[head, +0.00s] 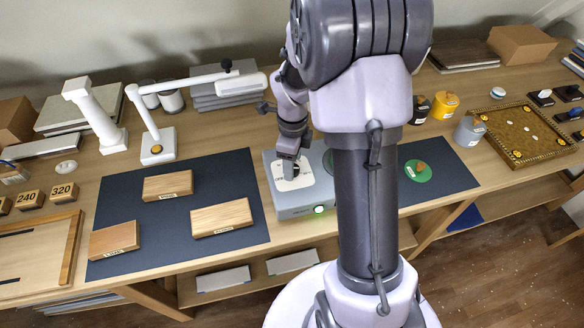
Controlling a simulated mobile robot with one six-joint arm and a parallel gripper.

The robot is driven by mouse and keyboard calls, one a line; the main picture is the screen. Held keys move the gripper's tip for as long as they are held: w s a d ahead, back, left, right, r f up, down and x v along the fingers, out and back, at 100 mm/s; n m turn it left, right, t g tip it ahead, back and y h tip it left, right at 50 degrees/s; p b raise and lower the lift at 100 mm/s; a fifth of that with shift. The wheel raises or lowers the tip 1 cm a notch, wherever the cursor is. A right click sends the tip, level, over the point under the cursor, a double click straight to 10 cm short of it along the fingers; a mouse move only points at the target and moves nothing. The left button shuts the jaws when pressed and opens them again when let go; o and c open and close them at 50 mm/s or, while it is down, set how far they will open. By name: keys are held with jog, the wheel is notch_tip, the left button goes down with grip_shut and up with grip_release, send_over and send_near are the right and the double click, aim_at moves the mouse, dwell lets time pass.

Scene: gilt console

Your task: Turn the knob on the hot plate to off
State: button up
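My gripper (290,174) points down over the hot plate's top, behind the front face. I cannot tell whether it touches the top, or whether its fingers are apart.
A dark mat (130,235) with several wooden blocks (221,217) lies to the left. A white lamp (158,147) stands behind it. To the right are a green disc (418,172), several small pots (444,105) and a framed cork tray (530,155).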

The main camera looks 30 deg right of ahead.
jog(key=shift+f, duration=0.5)
grip_shut()
